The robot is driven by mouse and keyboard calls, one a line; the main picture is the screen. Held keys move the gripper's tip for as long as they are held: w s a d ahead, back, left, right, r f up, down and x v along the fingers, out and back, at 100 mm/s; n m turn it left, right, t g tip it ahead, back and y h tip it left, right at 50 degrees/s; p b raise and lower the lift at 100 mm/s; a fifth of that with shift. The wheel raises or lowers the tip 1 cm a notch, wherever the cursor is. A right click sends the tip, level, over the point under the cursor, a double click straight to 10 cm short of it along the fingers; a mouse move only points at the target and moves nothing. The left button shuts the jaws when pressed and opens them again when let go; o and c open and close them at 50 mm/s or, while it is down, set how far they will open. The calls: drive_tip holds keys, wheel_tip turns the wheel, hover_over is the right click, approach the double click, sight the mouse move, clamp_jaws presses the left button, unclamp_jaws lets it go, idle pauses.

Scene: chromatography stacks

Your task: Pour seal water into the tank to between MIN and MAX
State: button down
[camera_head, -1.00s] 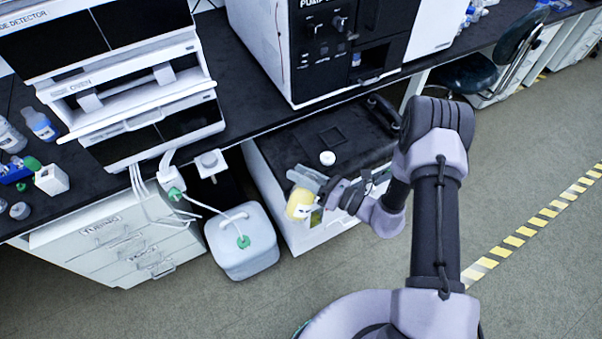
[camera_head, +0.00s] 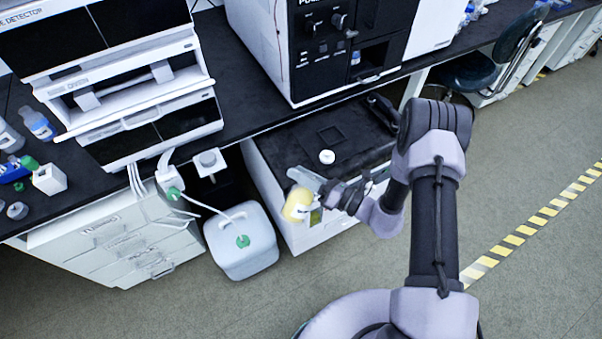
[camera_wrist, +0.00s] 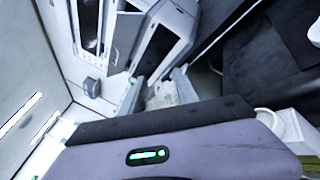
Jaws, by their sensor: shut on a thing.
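A bottle (camera_head: 297,206) with a pale yellow end and a dark-marked label is held by my gripper (camera_head: 307,185) in the head view. It hangs tilted in front of the low white unit (camera_head: 308,236) with a black top. My gripper is shut on it. The unit's top has a square recess (camera_head: 331,135) and a white round cap (camera_head: 327,157). A small olive patch (camera_head: 316,216) shows on its front, partly covered by the bottle. MIN and MAX marks cannot be read. In the wrist view, a pale thing (camera_wrist: 162,95) shows between the fingers; it is unclear.
A white jug (camera_head: 242,258) with a green cap and tube stands on the floor left of the unit. White drawers (camera_head: 110,255) are farther left. The bench edge and pump housing (camera_head: 262,50) overhang behind. The floor at right is open.

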drive_tip(key=shift+w+f+m, duration=0.1)
drive_tip(key=shift+f+m, duration=0.25)
drive_tip(key=shift+m, duration=0.25)
drive_tip(key=shift+w+d+f+m+b, duration=0.1)
drive_tip(key=shift+f+m+b, duration=0.3)
drive_tip(key=shift+m+b, duration=0.15)
drive_tip(key=shift+w+f+m+b, duration=0.1)
drive_tip(key=shift+f+m+b, duration=0.2)
drive_tip(key=shift+f+m, duration=0.25)
drive_tip(key=shift+r, duration=0.1)
drive_tip(key=shift+w+d+f+m+b, duration=0.15)
drive_tip(key=shift+f+m+b, duration=0.25)
drive_tip(key=shift+m, duration=0.3)
